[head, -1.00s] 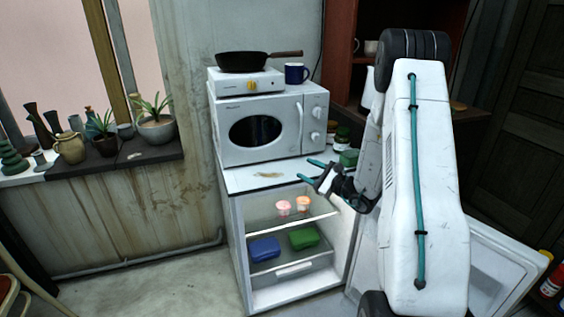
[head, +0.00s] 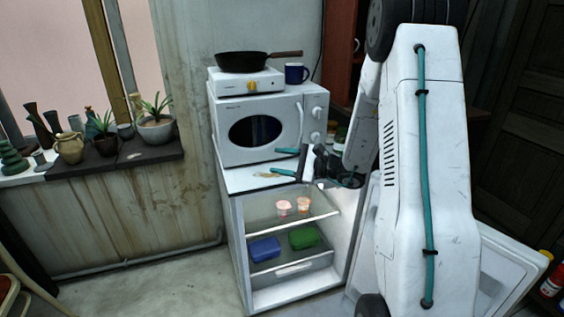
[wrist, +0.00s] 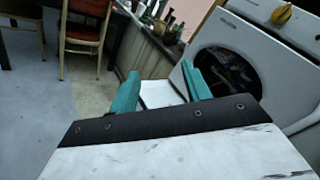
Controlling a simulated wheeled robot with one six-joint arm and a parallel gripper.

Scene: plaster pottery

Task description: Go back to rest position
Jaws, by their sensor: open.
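My gripper (head: 284,162) is open and empty, in front of the lower right of the white microwave (head: 268,122) in the head view. Its two teal fingers point left, above the top of the small white fridge (head: 238,177). In the wrist view my gripper (wrist: 160,90) shows its teal fingers spread apart with nothing between them. The microwave (wrist: 245,60) is close on the right there. My white arm stands raised on the right of the head view and hides part of what is behind it.
The fridge door (head: 505,262) stands open at right. Inside are two small cups (head: 294,206), a blue container (head: 265,249) and a green container (head: 303,237). A hot plate (head: 245,82) with a black pan (head: 242,61) and a blue mug (head: 296,73) top the microwave.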

